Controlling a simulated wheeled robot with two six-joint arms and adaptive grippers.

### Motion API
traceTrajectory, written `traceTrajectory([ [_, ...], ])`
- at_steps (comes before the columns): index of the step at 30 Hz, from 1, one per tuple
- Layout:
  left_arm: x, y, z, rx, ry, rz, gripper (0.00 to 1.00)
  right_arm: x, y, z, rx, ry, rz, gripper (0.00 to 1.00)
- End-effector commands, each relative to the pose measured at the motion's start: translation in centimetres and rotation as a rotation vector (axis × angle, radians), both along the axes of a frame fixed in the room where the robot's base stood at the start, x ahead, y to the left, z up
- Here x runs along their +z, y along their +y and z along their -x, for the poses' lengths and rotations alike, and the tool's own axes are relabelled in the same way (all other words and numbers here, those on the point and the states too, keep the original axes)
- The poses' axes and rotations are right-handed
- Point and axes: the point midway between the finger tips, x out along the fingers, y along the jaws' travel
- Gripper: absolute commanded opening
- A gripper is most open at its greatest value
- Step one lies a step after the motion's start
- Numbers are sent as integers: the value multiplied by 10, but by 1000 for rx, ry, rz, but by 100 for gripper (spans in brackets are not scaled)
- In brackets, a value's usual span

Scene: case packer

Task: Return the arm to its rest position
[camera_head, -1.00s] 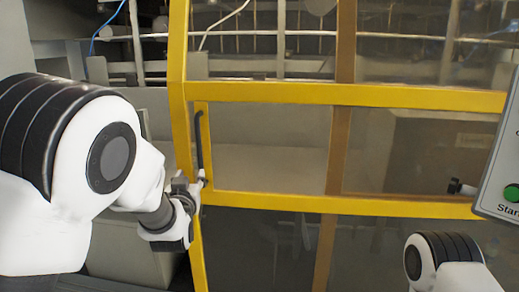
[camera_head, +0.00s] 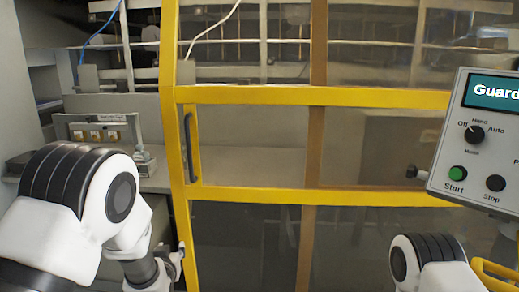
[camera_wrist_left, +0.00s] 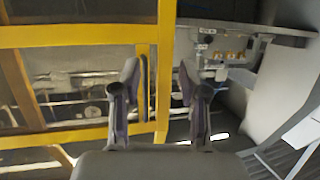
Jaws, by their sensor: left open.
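My left arm (camera_head: 95,205) comes in from the left, bent, with its gripper (camera_head: 178,262) low beside the yellow guard frame, below and apart from the dark door handle (camera_head: 190,147). In the left wrist view the two fingers (camera_wrist_left: 158,82) are spread with nothing between them. The yellow-framed guard door (camera_head: 250,95) stands behind, its handle (camera_wrist_left: 151,85) showing beyond the fingers. Part of my right arm (camera_head: 425,262) shows at the lower right; its gripper is out of view.
A control panel (camera_head: 485,140) with a green Start button (camera_head: 457,173) hangs at the right. A yellow rail (camera_head: 495,272) is at the lower right corner. Machinery shows behind the clear panes.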

Motion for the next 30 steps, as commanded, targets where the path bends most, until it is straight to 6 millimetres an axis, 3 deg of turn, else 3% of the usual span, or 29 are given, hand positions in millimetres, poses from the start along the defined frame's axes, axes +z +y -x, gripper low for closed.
traceTrajectory([
  [5, -109, 17, 59, 15, 241, 17, 43, 0, 0, 0, 0, 0, 0, 40],
  [8, -177, 26, 118, 17, 433, 31, 43, 0, 0, 0, 0, 0, 0, 40],
  [12, -253, 34, 222, 10, 720, 61, 43, 0, 0, 0, 0, 0, 0, 40],
  [15, -284, 33, 304, -7, 931, 89, 43, 0, 0, 0, 0, 0, 0, 40],
  [18, -292, 29, 370, -34, 1102, 118, 43, 0, 0, 0, 0, 0, 0, 40],
  [21, -284, 22, 407, -78, 1211, 134, 43, 0, 0, 0, 0, 0, 0, 40],
  [24, -283, 18, 418, -104, 1255, 138, 43, 0, 0, 0, 0, 0, 0, 40],
  [30, -283, 18, 418, -102, 1256, 136, 43, 0, 0, 0, 0, 0, 0, 40],
])
